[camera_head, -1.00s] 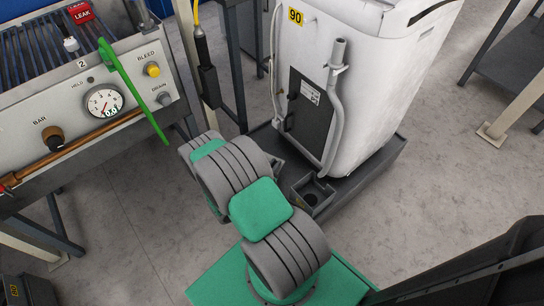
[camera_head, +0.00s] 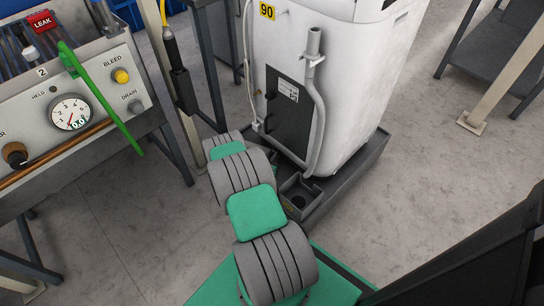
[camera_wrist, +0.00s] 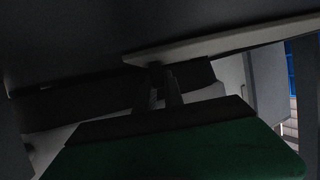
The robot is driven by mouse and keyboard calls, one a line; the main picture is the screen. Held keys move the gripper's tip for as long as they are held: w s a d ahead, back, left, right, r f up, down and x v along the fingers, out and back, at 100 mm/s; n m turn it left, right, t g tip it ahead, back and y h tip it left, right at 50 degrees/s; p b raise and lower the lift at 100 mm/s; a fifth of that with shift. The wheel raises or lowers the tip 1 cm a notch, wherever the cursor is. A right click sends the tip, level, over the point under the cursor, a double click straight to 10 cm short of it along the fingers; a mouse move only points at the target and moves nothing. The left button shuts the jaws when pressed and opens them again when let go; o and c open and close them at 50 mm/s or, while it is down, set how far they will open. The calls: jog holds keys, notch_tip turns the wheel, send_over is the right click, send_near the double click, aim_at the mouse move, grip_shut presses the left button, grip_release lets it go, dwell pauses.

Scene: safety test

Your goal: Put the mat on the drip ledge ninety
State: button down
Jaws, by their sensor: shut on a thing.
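In the head view a white machine marked 90 (camera_head: 330,75) stands on a dark grey base. The base has a dark ledge (camera_head: 322,208) at its front with a small square well (camera_head: 300,193). My arm reaches to the left of this ledge, and my gripper is hidden behind the arm there. In the wrist view my gripper (camera_wrist: 163,80) shows as two dark fingers close together, shut on a flat pale-edged thing that looks like the mat (camera_wrist: 215,42). The picture is dark and most of the mat's outline is unclear.
A control bench (camera_head: 100,85) with a gauge, knobs and a green lever (camera_head: 100,98) stands at left. A black hand-held unit on a yellow cable (camera_head: 181,85) hangs between bench and machine. A dark shelf table (camera_head: 497,65) is at upper right. Floor at right is clear.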

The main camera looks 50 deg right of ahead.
jog(key=c, duration=1.7)
grip_release()
jog(key=shift+f, duration=0.1)
jog(key=shift+c, duration=0.2)
jog(key=shift+a+r+p, duration=0.15)
jog(key=shift+r+p, duration=0.15)
jog(key=shift+p, duration=0.05)
jog(key=p+v, duration=0.3)
jog(key=v, duration=0.8)
jog(key=shift+s+a+r, duration=0.1)
jog(key=shift+a, duration=0.2)
jog(key=w+a+r+n+g+y, duration=0.1)
jog(key=w+a+r+y, duration=0.2)
jog(key=w+a+r, duration=0.5)
jog(key=w+a+r+n+g+y, duration=0.1)
jog(key=w+a+r+y, duration=0.15)
jog(key=r, duration=0.95)
jog(key=s+a+r+n+y, duration=0.2)
jog(key=s+a+r+n, duration=0.15)
jog(key=a+r, duration=0.35)
jog(key=s+a+r+n+y, duration=0.3)
jog(key=s+a+r, duration=0.15)
jog(key=a, duration=0.35)
jog(key=s+a+r+n+y, duration=0.2)
jog(key=s+a+r+n, duration=0.3)
jog(key=s+a, duration=0.3)
jog(key=shift+s+a+r+n, duration=0.35)
jog(key=shift+s+n, duration=0.3)
